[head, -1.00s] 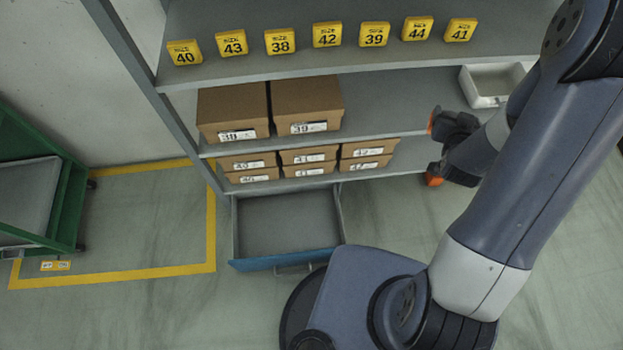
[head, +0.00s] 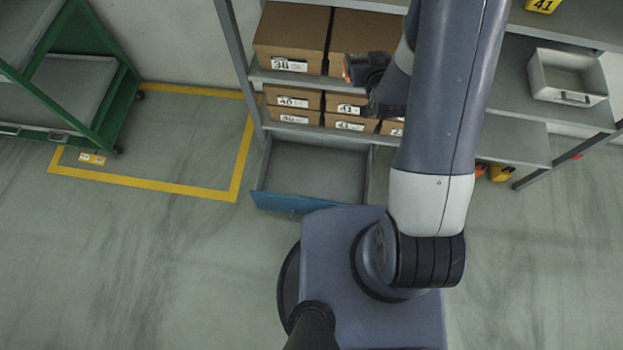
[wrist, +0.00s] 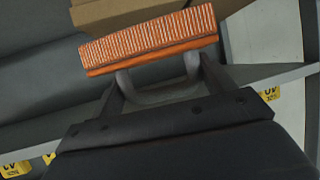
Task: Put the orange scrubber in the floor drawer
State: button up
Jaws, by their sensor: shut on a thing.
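The orange scrubber (wrist: 150,42), a block with a pale ridged face, is held in my gripper (wrist: 158,84) in the wrist view. The fingers are shut on its underside, where a grey handle-like part shows. In the head view my gripper (head: 366,82) is in front of the shelf boxes, above and to the right of the drawer. Only a small orange bit of the scrubber (head: 346,68) shows there; the rest is hidden. The floor drawer (head: 315,172), with a blue front, is pulled open under the lowest shelf and looks empty. My arm covers its right surroundings.
Brown boxes (head: 290,38) fill the shelves directly behind my gripper. A pale bin (head: 568,78) sits on the right shelf. Small orange and yellow items (head: 499,172) are low at right. A green cart (head: 112,100) stands at left. Floor left of the drawer is clear.

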jog(key=w+a+f+n+y+b, duration=0.1)
jog(key=a+f+b, duration=0.25)
jog(key=f, duration=0.25)
jog(key=w+a+f+n+g+y+b, duration=0.1)
jog(key=a+f+y+b, duration=0.1)
jog(key=f+b, duration=0.3)
jog(key=w+a+f+n+y+b, duration=0.1)
jog(key=a+f+n+b, duration=0.15)
jog(key=f, duration=0.45)
jog(key=n+g+y+b, duration=0.4)
jog(key=n+y+b, duration=0.1)
jog(key=b, duration=1.8)
send_over(300, 174)
jog(key=s, duration=0.1)
notch_tip(300, 174, down, 34)
jog(key=shift+n+g+y, duration=0.3)
jog(key=shift+n+g, duration=0.25)
jog(key=shift+g, duration=0.25)
jog(key=f+b, duration=0.4)
jog(key=f, duration=0.5)
jog(key=s+a+f+b, duration=0.1)
jog(key=f+b, duration=0.4)
jog(key=f, duration=0.4)
jog(key=a+f+b, duration=0.1)
jog(key=f+b, duration=0.4)
jog(key=f, duration=0.4)
jog(key=shift+s+a+f, duration=0.25)
jog(key=shift+f, duration=0.15)
jog(key=shift+r, duration=0.1)
jog(key=o, duration=1)
